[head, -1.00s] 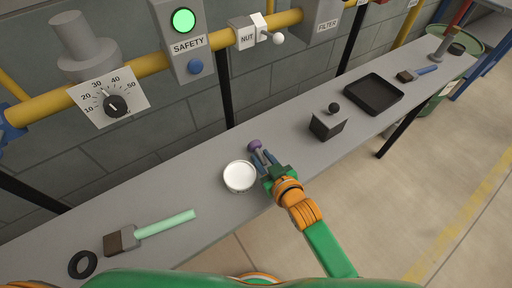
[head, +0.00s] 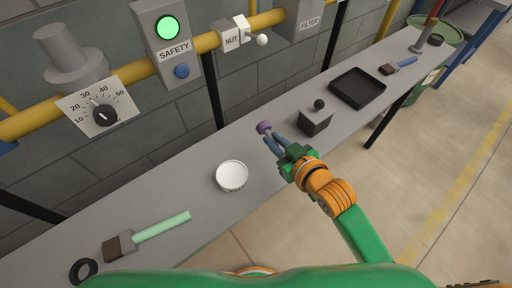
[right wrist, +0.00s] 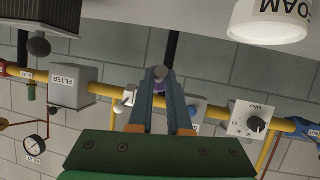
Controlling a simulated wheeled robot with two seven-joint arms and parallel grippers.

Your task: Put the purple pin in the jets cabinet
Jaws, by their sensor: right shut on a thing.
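The purple pin (head: 264,127) is held at the fingertips of my right gripper (head: 273,140), above the grey bench, between the white tub and the lever box. My right gripper is shut on it, its blue fingers pointing toward the wall. In the right wrist view, the fingers (right wrist: 160,92) come together around the pin; a little purple (right wrist: 159,87) and a grey end show between the tips. No cabinet labelled jets can be made out in these views. My left gripper is not in view.
On the bench (head: 190,185) stand a white tub (head: 232,176), a box with a black knob (head: 316,123) and a black tray (head: 357,88). A green-handled brush (head: 150,233) and black ring (head: 83,271) lie at left. The safety box (head: 170,50) and yellow pipe are on the wall.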

